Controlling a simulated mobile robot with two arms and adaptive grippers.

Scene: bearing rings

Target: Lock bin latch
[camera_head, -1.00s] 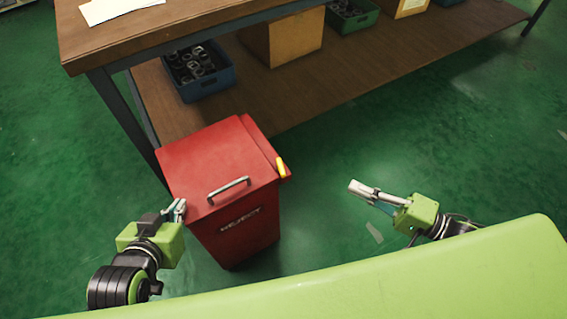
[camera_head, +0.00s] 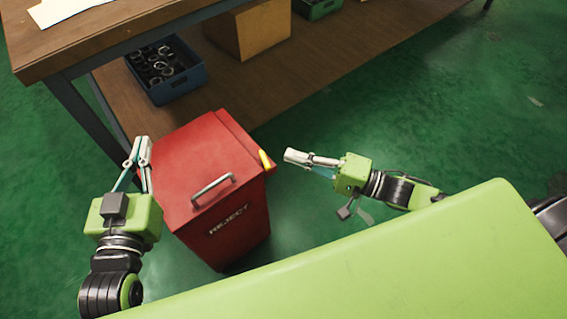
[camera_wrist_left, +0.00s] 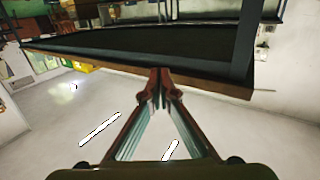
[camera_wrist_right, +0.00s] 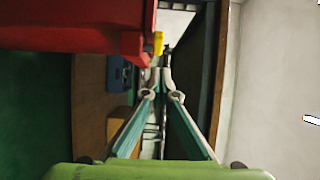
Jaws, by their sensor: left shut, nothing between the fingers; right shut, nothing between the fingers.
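The red reject bin (camera_head: 225,238) stands on the floor with its lid (camera_head: 190,155) down and a grey handle on the lid. The yellow latch (camera_head: 265,160) is on the bin's right side near the lid edge. It also shows in the right wrist view (camera_wrist_right: 158,43), just beyond the fingertips and slightly left of them. My right gripper (camera_head: 290,156) is shut and empty, a small gap to the right of the latch. My left gripper (camera_head: 141,142) is shut and empty, beside the bin's left edge, fingers pointing up the picture.
A wooden workbench (camera_head: 130,28) stands behind the bin, with a table leg close to its back left. Its lower shelf (camera_head: 300,75) holds a blue crate (camera_head: 190,87) of rings and a cardboard box (camera_head: 255,35). Green floor right of the bin is clear.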

